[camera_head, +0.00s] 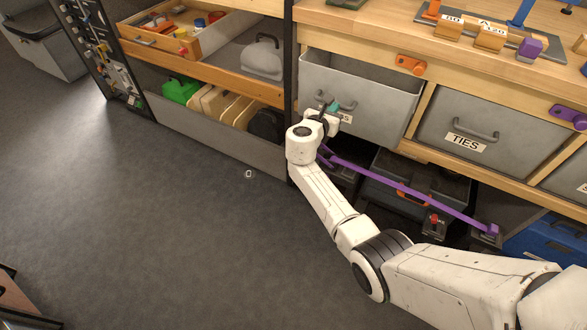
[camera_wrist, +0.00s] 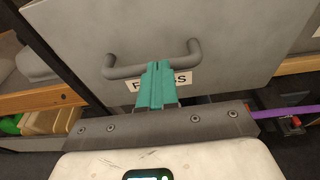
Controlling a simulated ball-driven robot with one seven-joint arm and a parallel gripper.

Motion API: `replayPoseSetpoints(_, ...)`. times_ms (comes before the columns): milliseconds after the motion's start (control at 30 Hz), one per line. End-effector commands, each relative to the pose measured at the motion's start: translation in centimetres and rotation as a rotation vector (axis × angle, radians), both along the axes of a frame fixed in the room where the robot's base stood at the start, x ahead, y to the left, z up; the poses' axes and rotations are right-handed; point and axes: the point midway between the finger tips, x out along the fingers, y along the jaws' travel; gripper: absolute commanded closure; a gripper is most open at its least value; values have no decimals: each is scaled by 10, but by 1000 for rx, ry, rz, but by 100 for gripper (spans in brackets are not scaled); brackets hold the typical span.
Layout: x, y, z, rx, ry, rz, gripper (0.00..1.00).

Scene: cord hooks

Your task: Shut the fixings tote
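The fixings tote (camera_head: 350,90) is a grey bin under the wooden bench top. It stands pulled out, with its open top and empty-looking inside showing in the head view. Its front (camera_wrist: 240,40) fills the upper wrist view, with a grey bar handle (camera_wrist: 122,72) and a white label (camera_wrist: 182,79) partly hidden by my fingers. My gripper (camera_wrist: 157,68) has teal fingers close together, side by side, in front of the middle of the handle bar. It also shows at the tote's front in the head view (camera_head: 333,107). Whether the fingertips touch the handle, I cannot tell.
The TIES tote (camera_head: 490,135) sits to the right. A purple strap (camera_head: 410,190) stretches below the totes, in front of dark cases (camera_head: 420,185). An orange catch (camera_head: 410,65) is on the bench edge above. Black upright (camera_head: 290,50) stands left; open floor (camera_head: 160,230) lies left.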

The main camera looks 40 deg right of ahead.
Motion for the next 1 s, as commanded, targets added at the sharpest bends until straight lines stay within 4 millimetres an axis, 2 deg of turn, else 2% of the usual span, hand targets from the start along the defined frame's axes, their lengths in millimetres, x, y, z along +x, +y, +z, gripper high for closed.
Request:
replayPoseSetpoints(33,4,-14,-5,0,-2,-5,100)
replayPoseSetpoints(200,16,-49,-5,0,-1,-4,100)
replayPoseSetpoints(400,26,-75,-4,1,0,-3,100)
replayPoseSetpoints(633,32,-89,-2,1,0,0,100)
replayPoseSetpoints(1000,33,-93,2,2,-4,1,100)
